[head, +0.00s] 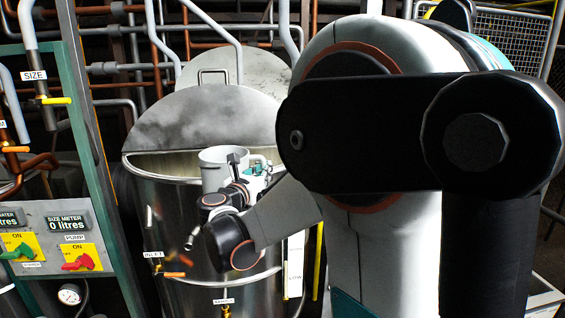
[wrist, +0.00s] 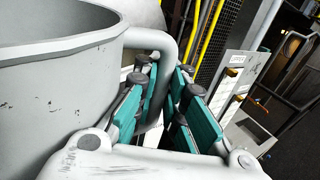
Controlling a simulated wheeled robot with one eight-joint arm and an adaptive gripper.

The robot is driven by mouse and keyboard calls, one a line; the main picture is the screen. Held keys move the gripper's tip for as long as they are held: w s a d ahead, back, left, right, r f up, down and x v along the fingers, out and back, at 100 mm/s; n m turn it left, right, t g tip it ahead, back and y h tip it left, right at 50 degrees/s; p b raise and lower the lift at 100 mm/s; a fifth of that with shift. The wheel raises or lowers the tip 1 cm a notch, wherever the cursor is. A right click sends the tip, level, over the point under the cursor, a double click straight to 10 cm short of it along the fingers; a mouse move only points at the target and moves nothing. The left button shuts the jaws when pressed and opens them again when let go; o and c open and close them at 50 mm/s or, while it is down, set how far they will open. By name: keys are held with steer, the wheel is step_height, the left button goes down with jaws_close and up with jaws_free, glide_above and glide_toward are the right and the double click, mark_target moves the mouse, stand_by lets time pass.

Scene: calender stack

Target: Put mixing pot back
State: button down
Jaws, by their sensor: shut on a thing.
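The mixing pot (head: 222,156) is a pale grey round vessel. In the head view it is upright or nearly so, at the open mouth of a large steel tank (head: 185,225); I cannot tell how far it is inside or above the rim. In the wrist view the pot (wrist: 55,95) fills the left side, and its curved tube handle (wrist: 158,40) runs down between the teal fingers. My gripper (wrist: 160,100) is shut on that handle. In the head view my gripper (head: 258,166) is small beside the pot, partly hidden by my wrist.
The tank's half lid (head: 200,115) stands raised behind the pot. A control panel (head: 60,235) with valves and a size meter is at the left. Pipes run behind. My arm blocks the right half of the head view. A railing (wrist: 280,105) shows at right in the wrist view.

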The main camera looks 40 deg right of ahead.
steer(key=w+a+f+n+t+y, duration=0.3)
steer(key=w+a+f+n+y, duration=0.1)
steer(key=a, duration=0.5)
steer(key=w+a+f+n+t+y, duration=0.3)
steer(key=w+a+f+n+y, duration=0.1)
steer(key=a, duration=0.6)
steer(key=w+a+f+n+t+y, duration=0.3)
steer(key=w+a+f+n+y, duration=0.1)
steer(key=a+y, duration=0.4)
steer(key=shift+w+a+f+n+t, duration=0.35)
steer(key=shift+w+a+f, duration=0.25)
steer(key=shift+a+f, duration=0.5)
steer(key=shift+a+r, duration=0.15)
steer(key=shift+r, duration=0.05)
